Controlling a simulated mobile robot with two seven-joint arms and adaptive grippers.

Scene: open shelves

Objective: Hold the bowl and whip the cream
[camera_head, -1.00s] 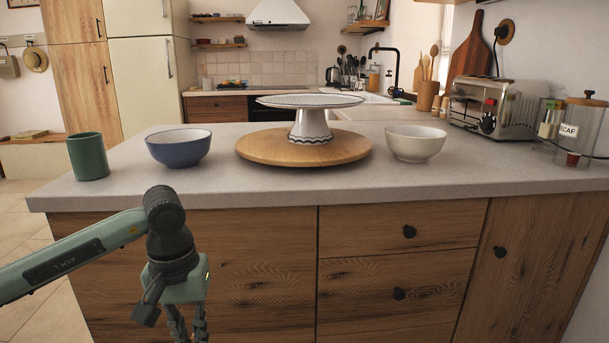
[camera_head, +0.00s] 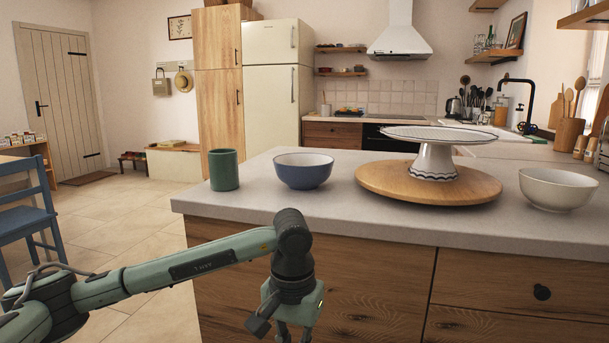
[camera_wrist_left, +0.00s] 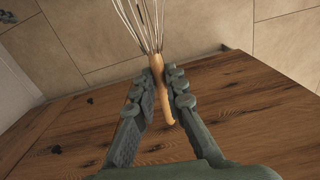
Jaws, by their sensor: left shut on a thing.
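My left gripper (camera_wrist_left: 166,100) is shut on the wooden handle of a whisk (camera_wrist_left: 158,72) in the left wrist view. The whisk's wire loops point away toward the tiled floor. In the head view the left gripper (camera_head: 294,338) hangs low in front of the counter, cut off by the bottom edge, and the whisk is out of sight. A blue bowl (camera_head: 304,172) with a pale inside stands on the counter, above and beyond the gripper. A white bowl (camera_head: 557,190) stands farther right. What the bowls hold cannot be seen. My right gripper is not in view.
A green cup (camera_head: 224,170) stands left of the blue bowl. A white cake stand (camera_head: 436,158) sits on a round wooden board (camera_head: 428,186) between the bowls. The counter's front edge (camera_head: 370,238) lies above my gripper. A blue chair (camera_head: 30,215) stands at far left; the floor between is open.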

